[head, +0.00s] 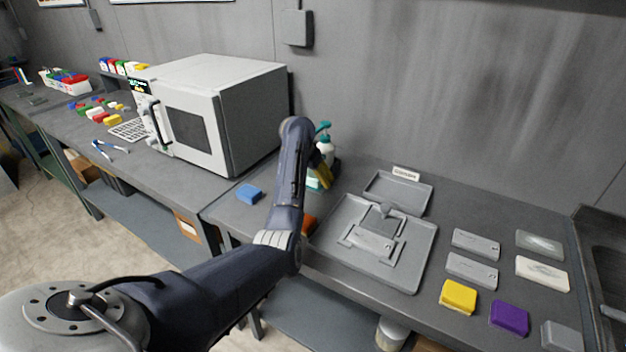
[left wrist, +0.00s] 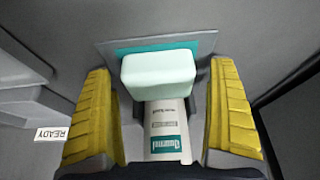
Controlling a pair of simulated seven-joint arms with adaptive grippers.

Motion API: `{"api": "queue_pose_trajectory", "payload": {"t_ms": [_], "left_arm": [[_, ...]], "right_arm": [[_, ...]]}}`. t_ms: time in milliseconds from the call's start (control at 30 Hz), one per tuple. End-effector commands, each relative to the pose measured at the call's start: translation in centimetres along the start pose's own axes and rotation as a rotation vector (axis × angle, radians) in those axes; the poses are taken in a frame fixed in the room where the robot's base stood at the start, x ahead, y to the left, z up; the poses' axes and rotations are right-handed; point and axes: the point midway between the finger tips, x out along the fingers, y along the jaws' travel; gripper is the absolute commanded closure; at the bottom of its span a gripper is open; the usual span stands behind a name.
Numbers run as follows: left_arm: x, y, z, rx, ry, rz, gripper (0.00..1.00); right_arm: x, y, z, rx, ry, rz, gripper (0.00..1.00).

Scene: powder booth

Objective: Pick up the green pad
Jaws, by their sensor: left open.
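My left gripper (head: 322,174) reaches down at the back of the bench, beside a pump bottle (head: 325,148) with a teal top. In the left wrist view its two yellow fingers (left wrist: 160,112) stand wide apart. Between them is a pale green block (left wrist: 158,75), with a gap on each side. I cannot tell for sure whether this block is the green pad or part of the bottle. Below it shows a white bottle body with a teal label (left wrist: 166,143). In the head view a small green patch (head: 313,184) shows under the fingers, mostly hidden. My right gripper is not in view.
A blue pad (head: 249,193) lies left of my arm. A grey tray (head: 415,275) with a fixture is to the right. Yellow (head: 458,296) and purple (head: 509,318) pads lie further right. A white oven (head: 205,112) stands on the left. The wall is close behind.

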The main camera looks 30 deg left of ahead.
Motion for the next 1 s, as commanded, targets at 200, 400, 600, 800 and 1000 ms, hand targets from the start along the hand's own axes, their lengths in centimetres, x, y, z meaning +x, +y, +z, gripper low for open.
{"api": "queue_pose_trajectory", "payload": {"t_ms": [200,400,600,800,1000], "left_arm": [[0.0,0.0,0.0,0.0,0.0,0.0,0.23],[0.0,0.0,0.0,0.0,0.0,0.001,0.47],[0.0,0.0,0.0,0.0,0.0,0.001,0.66],[-0.1,0.0,-0.1,0.0,0.0,0.001,0.67],[-1.0,0.1,-0.5,0.001,0.002,0.001,0.67]], "right_arm": [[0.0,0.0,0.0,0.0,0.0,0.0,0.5],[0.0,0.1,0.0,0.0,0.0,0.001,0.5],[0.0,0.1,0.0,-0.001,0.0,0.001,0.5],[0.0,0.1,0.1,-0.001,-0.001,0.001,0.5],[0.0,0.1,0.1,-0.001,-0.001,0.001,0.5]]}}
